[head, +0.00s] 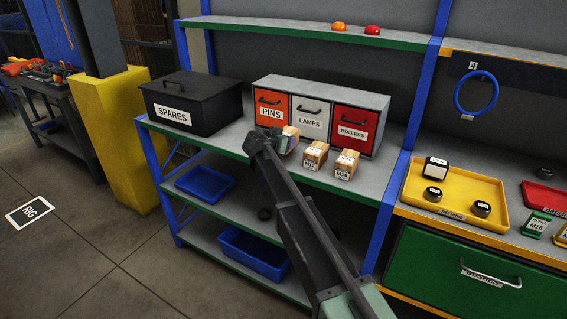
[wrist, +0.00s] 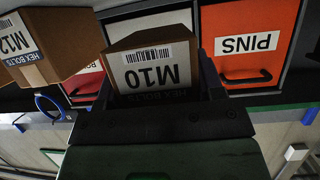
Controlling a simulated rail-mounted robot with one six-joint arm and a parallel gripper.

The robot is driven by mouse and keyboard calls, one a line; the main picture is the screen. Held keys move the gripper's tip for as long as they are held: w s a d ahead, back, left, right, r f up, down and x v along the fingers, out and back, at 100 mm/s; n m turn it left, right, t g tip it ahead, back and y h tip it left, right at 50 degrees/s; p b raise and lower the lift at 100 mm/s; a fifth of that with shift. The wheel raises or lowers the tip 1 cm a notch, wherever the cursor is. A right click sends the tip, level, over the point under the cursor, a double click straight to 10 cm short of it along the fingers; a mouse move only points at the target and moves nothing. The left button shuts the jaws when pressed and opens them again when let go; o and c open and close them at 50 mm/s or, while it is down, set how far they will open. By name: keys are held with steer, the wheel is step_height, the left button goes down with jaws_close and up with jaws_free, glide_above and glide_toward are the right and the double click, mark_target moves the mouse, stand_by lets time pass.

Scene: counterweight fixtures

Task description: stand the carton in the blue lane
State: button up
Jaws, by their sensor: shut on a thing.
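The M10 hex-bolt carton (wrist: 152,68) is between the jaws of my gripper (wrist: 158,88) in the upside-down wrist view. In the head view the same carton (head: 292,132) shows at the tip of my gripper (head: 283,143), over the grey shelf in front of the drawers. My gripper is shut on it and hides part of it. The M12 carton (head: 313,158) stands just right of it and also shows in the wrist view (wrist: 45,48). The M16 carton (head: 346,165) stands further right. I cannot make out a blue lane in either view.
A drawer cabinet (head: 321,84) stands behind the cartons. A black SPARES box (head: 195,103) is to the left. Blue bins (head: 205,184) sit on lower shelves. A blue post (head: 408,151) separates this shelf from the yellow tray (head: 418,199).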

step_height(320, 180, down, 4)
steer(key=b, duration=0.4)
steer(key=shift+r, duration=0.3)
steer(key=shift+f, duration=0.2)
steer(key=o, duration=1.2)
steer(key=shift+c, duration=0.2)
steer(key=p+v, duration=0.4)
steer(key=v, duration=0.7)
